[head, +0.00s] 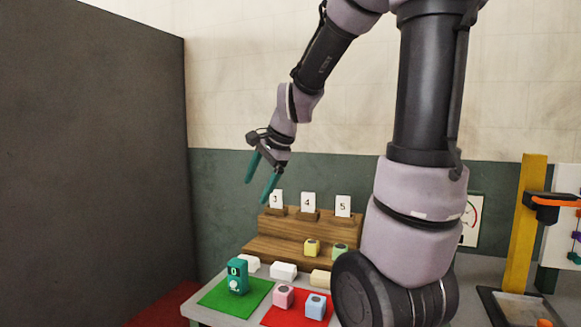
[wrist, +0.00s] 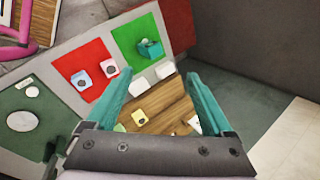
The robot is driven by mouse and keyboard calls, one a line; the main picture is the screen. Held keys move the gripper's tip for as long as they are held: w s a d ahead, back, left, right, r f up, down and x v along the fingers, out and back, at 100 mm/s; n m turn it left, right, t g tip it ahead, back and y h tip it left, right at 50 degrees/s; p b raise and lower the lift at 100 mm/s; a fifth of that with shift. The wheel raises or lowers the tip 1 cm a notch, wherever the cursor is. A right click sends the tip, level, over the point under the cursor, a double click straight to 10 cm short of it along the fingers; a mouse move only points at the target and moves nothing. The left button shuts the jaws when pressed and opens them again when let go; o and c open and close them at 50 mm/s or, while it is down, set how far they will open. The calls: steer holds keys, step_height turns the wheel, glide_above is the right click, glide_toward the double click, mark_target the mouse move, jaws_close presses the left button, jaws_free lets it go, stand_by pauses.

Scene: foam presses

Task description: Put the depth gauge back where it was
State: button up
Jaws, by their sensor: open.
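The depth gauge appears to be the teal device with a small round white face (head: 238,275). It stands upright on the green mat (head: 212,298) at the left end of the table, and it also shows in the wrist view (wrist: 150,48). My gripper (head: 257,190) is open and empty, with teal fingers, high above the table and the wooden stepped rack (head: 275,247). In the wrist view my open fingers (wrist: 158,76) frame the rack and white blocks, with the gauge beyond the tips. Nothing is between the fingers.
A red mat (head: 270,319) beside the green one holds a pink block (head: 283,297) and a blue block (head: 315,307). White blocks (head: 284,271) lie before the rack. Yellow (head: 311,247) and green (head: 340,252) blocks sit on it, below numbered cards (head: 308,202). A dark partition (head: 95,150) stands left.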

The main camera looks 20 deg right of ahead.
steer(key=s+d+r+n, duration=0.1)
steer(key=s+r+n, duration=0.1)
steer(key=s, duration=0.3)
steer(key=s+r+n+t, duration=0.1)
steer(key=s+r+n, duration=0.1)
steer(key=s+n, duration=0.2)
steer(key=s+d+r+n+h, duration=0.1)
steer(key=s+r+n, duration=0.1)
steer(key=s+n, duration=0.2)
steer(key=shift+s+d+r+t, duration=0.35)
steer(key=shift+s+r+t, duration=0.05)
steer(key=shift+s, duration=0.7)
